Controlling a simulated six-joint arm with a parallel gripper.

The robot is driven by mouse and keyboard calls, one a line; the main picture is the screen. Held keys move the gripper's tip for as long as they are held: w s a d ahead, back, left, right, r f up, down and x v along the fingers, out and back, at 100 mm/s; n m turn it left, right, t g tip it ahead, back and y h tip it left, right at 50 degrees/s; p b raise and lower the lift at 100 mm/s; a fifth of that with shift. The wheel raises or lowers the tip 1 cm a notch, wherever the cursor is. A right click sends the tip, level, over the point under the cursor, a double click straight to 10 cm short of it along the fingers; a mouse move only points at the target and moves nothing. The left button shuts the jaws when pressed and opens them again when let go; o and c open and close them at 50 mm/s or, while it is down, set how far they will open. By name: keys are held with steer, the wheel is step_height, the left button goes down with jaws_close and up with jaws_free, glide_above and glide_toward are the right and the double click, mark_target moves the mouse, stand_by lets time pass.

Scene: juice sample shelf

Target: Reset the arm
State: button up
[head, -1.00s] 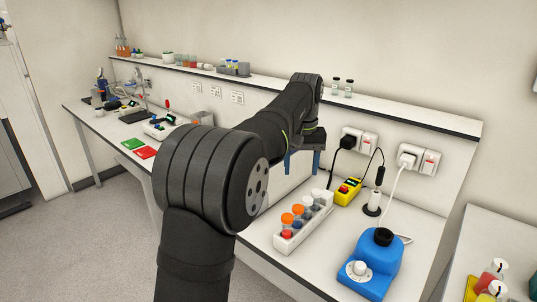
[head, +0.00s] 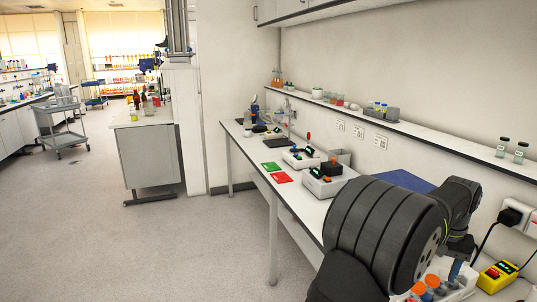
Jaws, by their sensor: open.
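My arm shows at the lower right of the head view, with its big black joint in front. The wrist lies behind it, over the bench. Of my gripper (head: 455,270) I make out only a small blue finger part below the wrist, near the tube rack. It is open, and I see nothing held. The white tube rack (head: 462,290) holds tubes with orange caps (head: 432,281) and is partly hidden by my arm and cut by the picture's lower edge.
A flat blue surface (head: 405,181) shows behind my arm. Vials (head: 502,147) stand on the wall shelf (head: 440,141). Open floor (head: 150,245) lies left.

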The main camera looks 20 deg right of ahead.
mark_target(433, 279)
step_height(433, 279, down, 7)
steer(key=shift+r, duration=0.3)
step_height(433, 279, up, 17)
step_height(433, 279, down, 17)
steer(key=shift+d+r, duration=0.1)
steer(key=shift+r, duration=1.8)
